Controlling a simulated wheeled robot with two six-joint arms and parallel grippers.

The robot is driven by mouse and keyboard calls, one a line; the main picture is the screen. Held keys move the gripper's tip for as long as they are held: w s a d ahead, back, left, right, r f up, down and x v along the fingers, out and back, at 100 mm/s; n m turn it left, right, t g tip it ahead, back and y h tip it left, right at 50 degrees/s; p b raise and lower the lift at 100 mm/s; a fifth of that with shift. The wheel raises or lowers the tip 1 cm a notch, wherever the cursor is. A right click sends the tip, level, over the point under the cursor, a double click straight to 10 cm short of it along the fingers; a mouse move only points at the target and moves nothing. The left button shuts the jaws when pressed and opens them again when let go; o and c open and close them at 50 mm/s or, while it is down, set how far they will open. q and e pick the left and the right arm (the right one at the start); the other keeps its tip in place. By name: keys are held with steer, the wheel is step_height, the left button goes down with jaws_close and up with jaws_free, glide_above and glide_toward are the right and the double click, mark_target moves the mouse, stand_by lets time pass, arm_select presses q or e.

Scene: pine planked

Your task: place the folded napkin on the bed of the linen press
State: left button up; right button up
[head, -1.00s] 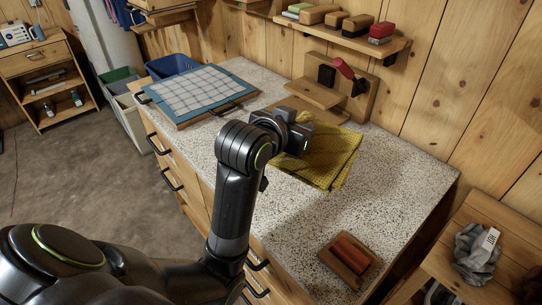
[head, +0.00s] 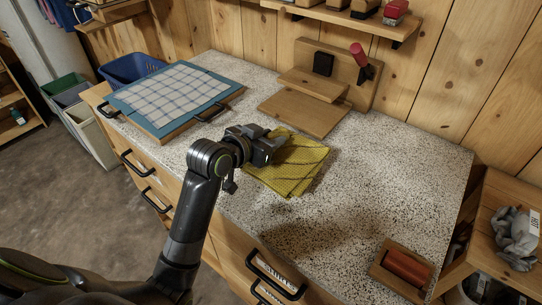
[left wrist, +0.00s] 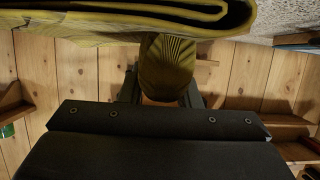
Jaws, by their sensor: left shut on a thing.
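The folded napkin (head: 290,168) is a yellow, textured cloth at the middle of the speckled countertop. My left gripper (head: 272,148) is shut on its left side. In the left wrist view the napkin (left wrist: 160,14) spans the top, with its layered folds showing and one part between my fingers. I cannot tell whether it touches the counter. The linen press stands behind it against the wall, with a wooden bed (head: 303,114), a smaller board (head: 312,84) above it, a black block and a red handle (head: 358,53). The bed looks bare. My right gripper is not in view.
A blue board with a checked cloth (head: 172,92) lies at the left on the counter (head: 375,170). A wooden tray with a reddish-brown block (head: 406,268) sits at the front right. A shelf (head: 350,20) hangs above the press. The counter's right middle is clear.

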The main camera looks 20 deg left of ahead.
arm_select(q)
steer(key=shift+f, duration=2.4)
steer(key=shift+f, duration=0.15)
steer(key=o, duration=1)
